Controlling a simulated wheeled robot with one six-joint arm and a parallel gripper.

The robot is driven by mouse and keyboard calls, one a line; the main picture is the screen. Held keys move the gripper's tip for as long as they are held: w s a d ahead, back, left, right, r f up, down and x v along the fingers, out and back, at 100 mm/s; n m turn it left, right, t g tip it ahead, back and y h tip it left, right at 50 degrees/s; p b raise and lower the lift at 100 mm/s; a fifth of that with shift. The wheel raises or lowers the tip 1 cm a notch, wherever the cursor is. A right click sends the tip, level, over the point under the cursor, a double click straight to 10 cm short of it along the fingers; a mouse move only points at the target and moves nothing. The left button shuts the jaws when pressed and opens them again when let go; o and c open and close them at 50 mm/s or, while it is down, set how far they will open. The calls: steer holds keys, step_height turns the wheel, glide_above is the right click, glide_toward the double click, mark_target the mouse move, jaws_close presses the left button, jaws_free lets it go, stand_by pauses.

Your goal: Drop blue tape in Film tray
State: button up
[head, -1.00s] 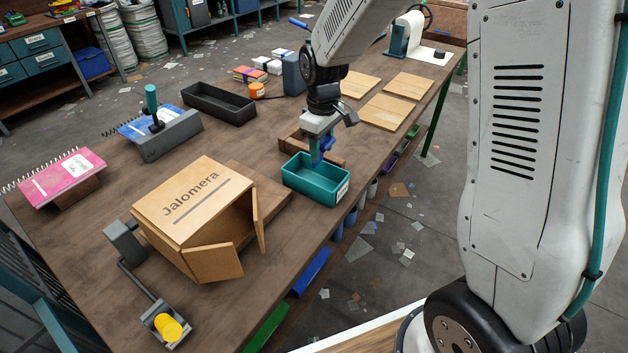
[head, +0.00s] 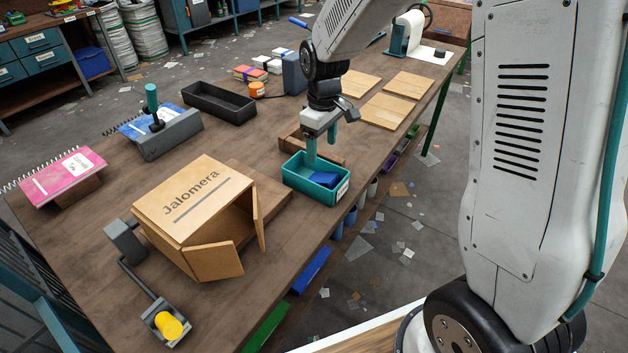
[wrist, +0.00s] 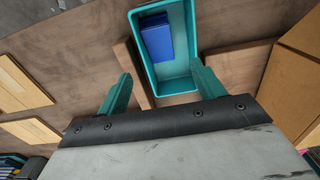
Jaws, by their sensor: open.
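The blue tape (head: 325,179) lies inside the teal tray (head: 301,183), toward its right end. The tray has a white label on its near right side; its writing is too small to read. In the wrist view the blue tape (wrist: 157,43) shows as a blue block on the floor of the teal tray (wrist: 180,85), against one wall. My gripper (head: 321,150) is open and empty, just above the tray. In the wrist view its two teal fingers (wrist: 163,85) are spread wide, with nothing between them.
A cardboard box marked Jalomera (head: 195,200) stands open to the left of the tray. A black tray (head: 219,103) lies farther back. Wooden boards (head: 390,112) lie to the right. The table edge is close to the teal tray.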

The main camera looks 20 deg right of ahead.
step_height(320, 180, up, 6)
stand_by(0.5)
steer(key=s+d+r+m, duration=0.1)
steer(key=s+r+m, duration=0.1)
steer(key=s, duration=0.8)
steer(key=s+d+r+m+t, duration=0.1)
steer(key=s+r, duration=0.3)
steer(key=s, duration=0.6)
steer(key=s+d+r+m, duration=0.1)
steer(key=s+r+m, duration=0.3)
steer(key=s, duration=0.6)
